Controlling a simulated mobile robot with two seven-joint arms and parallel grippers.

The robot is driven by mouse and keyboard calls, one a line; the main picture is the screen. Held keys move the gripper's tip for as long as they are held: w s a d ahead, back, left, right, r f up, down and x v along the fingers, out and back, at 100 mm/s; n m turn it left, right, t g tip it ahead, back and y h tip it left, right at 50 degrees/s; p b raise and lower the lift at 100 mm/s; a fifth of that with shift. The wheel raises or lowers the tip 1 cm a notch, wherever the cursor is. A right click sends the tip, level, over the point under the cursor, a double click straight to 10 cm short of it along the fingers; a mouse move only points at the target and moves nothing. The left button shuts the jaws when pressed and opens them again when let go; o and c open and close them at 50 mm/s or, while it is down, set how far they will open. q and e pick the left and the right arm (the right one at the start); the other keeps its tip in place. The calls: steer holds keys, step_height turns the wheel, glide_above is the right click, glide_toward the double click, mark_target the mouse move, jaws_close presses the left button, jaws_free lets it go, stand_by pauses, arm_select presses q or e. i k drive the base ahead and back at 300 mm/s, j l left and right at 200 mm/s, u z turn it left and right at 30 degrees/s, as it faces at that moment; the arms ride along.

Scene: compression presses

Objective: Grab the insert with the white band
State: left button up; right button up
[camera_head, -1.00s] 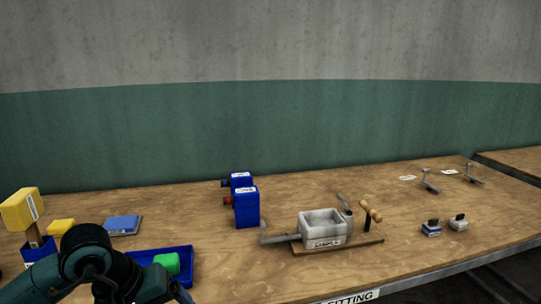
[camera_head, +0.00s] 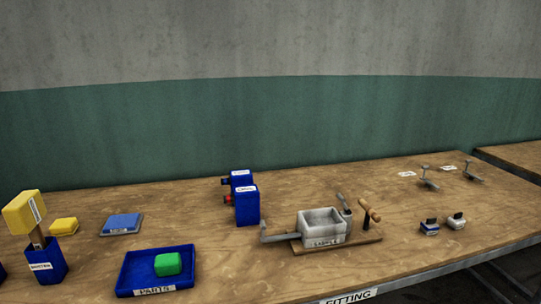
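Two small inserts with dark tops stand near the front edge at the right of the table. The right one has a pale, whitish body and looks like the insert with the white band (camera_head: 456,223). The left one, an insert with a blue band (camera_head: 429,229), stands beside it, a small gap apart. Both are small in view, so fine detail is unclear. Neither of my grippers is in view.
A grey box press (camera_head: 322,238) on a wooden board stands left of the inserts. Further left are two blue boxes (camera_head: 246,207), a blue parts tray (camera_head: 130,270) holding a green block (camera_head: 168,264), and a mallet (camera_head: 24,212) in a blue holder. Bare wood surrounds the inserts.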

mark_target(455, 222)
steer(key=z, duration=1.25)
